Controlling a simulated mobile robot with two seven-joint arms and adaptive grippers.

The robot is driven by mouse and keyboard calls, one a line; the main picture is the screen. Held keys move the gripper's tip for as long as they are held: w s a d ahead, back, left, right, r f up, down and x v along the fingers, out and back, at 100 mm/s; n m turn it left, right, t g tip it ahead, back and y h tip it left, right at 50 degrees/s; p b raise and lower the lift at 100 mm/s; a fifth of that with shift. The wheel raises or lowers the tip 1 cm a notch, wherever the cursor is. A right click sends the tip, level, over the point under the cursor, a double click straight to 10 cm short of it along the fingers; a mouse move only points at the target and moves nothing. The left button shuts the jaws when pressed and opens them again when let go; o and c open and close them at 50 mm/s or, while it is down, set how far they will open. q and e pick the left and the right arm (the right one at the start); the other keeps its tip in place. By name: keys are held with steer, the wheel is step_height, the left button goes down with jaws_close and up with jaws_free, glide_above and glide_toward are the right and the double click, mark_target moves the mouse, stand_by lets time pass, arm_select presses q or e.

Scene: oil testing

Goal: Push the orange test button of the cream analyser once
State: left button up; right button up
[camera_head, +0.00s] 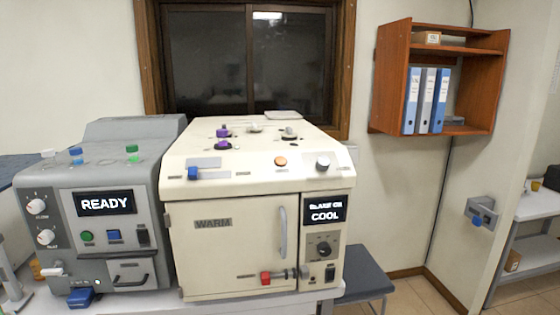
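The cream analyser (240,245) stands on the table in the middle of the camera_head view, with its front door closed. The round orange test button (280,161) sits on its sloping upper panel, right of centre and left of a pale knob (322,161). Nothing covers the button. The analyser's small black display (324,209) reads "COOL" on its lower line; the upper line looks like "BLANK OK". The door label (213,223) reads "WARM". Neither of my grippers is in view.
A grey instrument (80,240) showing "READY" stands close to the analyser's left. The air before the analyser is clear.

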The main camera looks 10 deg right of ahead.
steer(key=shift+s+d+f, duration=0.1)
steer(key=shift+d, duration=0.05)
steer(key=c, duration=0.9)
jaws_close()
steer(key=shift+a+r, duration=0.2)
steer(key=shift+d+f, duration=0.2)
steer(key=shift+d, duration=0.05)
